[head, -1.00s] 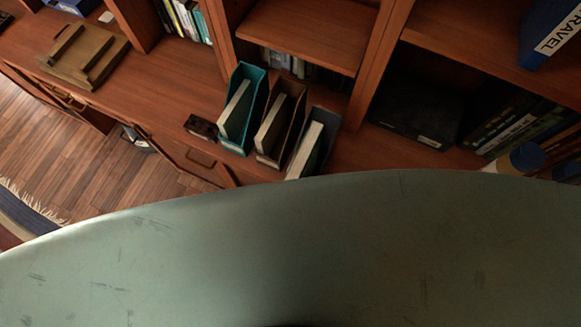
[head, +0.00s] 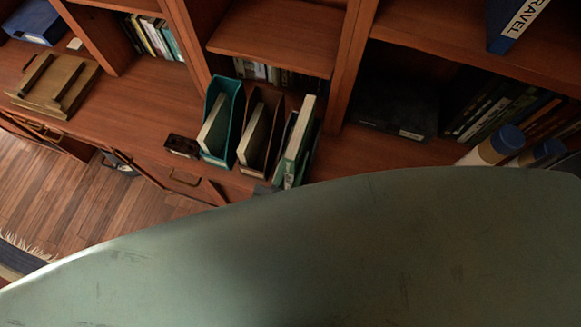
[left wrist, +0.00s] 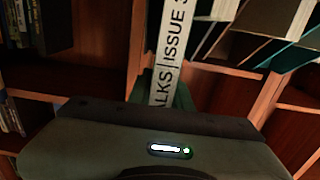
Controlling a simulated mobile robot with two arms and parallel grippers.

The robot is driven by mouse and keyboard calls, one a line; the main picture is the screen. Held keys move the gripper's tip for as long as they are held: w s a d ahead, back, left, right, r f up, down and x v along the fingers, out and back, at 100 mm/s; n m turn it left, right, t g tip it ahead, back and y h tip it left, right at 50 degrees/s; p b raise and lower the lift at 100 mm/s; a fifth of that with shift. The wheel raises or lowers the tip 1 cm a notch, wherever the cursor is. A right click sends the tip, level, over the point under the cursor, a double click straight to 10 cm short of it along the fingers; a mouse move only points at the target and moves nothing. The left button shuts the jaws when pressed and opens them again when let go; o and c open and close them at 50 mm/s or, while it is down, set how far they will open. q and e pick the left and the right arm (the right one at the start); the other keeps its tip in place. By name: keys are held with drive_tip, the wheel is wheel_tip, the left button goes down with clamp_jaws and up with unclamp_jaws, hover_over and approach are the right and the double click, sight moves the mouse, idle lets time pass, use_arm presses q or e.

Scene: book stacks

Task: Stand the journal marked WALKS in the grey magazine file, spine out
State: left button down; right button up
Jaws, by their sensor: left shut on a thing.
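The journal (left wrist: 172,55) stands upright in the left wrist view, its white spine towards the camera, reading "ALKS | ISSUE". My left gripper (left wrist: 178,98) is shut on it; the fingers are mostly hidden. My own green-grey body covers the lower part of the head view. My right gripper is not in view.
A teal file (head: 222,120) and a brown file (head: 261,130) stand to the left, each holding a pale journal. A small dark box (head: 182,146) and a wooden stand (head: 52,87) are further left. White bottles with blue caps (head: 492,146) stand at right.

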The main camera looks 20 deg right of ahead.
use_arm(q)
drive_tip(key=shift+w+d+f+b, duration=0.4)
drive_tip(key=shift+w+f+b, duration=0.25)
drive_tip(key=shift+f, duration=0.2)
drive_tip(key=shift+f+b, duration=0.9)
drive_tip(key=shift+f, duration=0.5)
drive_tip(key=c, duration=1.2)
unclamp_jaws()
drive_tip(key=shift+s+f, duration=0.1)
drive_tip(key=shift+s, duration=0.05)
drive_tip(key=shift+c, duration=0.8)
